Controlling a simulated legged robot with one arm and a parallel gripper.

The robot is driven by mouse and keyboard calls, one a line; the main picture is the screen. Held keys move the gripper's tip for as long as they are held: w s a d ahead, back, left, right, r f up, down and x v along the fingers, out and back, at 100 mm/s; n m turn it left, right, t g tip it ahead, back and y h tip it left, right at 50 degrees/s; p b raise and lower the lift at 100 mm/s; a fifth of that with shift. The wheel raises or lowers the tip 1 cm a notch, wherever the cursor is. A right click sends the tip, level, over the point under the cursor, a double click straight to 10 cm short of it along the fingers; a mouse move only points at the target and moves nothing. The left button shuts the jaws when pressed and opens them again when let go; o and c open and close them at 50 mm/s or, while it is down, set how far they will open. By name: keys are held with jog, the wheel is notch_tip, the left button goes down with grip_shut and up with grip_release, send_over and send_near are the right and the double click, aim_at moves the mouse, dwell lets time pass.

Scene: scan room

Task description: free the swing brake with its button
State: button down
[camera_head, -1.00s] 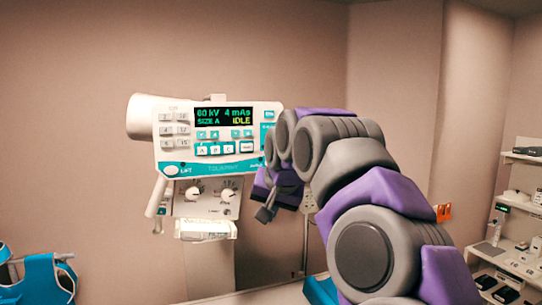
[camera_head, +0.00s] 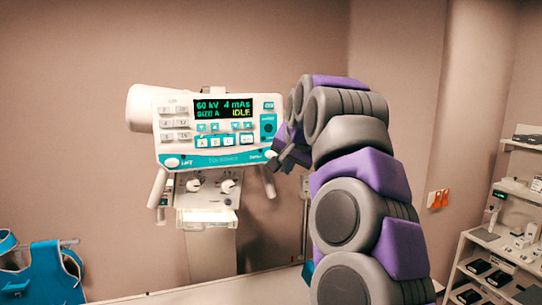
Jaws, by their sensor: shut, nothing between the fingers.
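The white and teal control panel (camera_head: 216,131) of the x-ray head faces me on the left half of the view. Its screen (camera_head: 224,109) reads 60 kV, 4 mAs, SIZE A, IDLE. A white button (camera_head: 270,154) sits at its lower right corner, beside a small label that is too blurred to read surely. A matching white button (camera_head: 172,162) marked LIFT is at the lower left. My gripper (camera_head: 277,162) is shut and empty, its tips at or just in front of the lower right button. I cannot tell whether they touch it.
Two white handles hang below the panel, the left one (camera_head: 158,188) and the right one (camera_head: 268,182). A knob box (camera_head: 209,187) sits between them. Shelves with small devices (camera_head: 492,257) stand at the right. A blue apron (camera_head: 45,275) hangs at the lower left.

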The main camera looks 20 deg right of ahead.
aim_at(274, 154)
jog(key=w+p, duration=0.7)
jog(key=w, duration=0.1)
jog(key=shift+w, duration=0.35)
jog(key=shift+p, duration=0.3)
dwell(1.5)
jog(key=shift+w+r+p, duration=0.1)
jog(key=shift+w+p, duration=0.2)
jog(key=shift+w, duration=0.05)
jog(key=shift+w+p, duration=0.35)
dwell(0.6)
jog(key=shift+s, duration=0.1)
dwell(0.3)
jog(key=shift+s+b, duration=0.7)
jog(key=shift+b, duration=0.3)
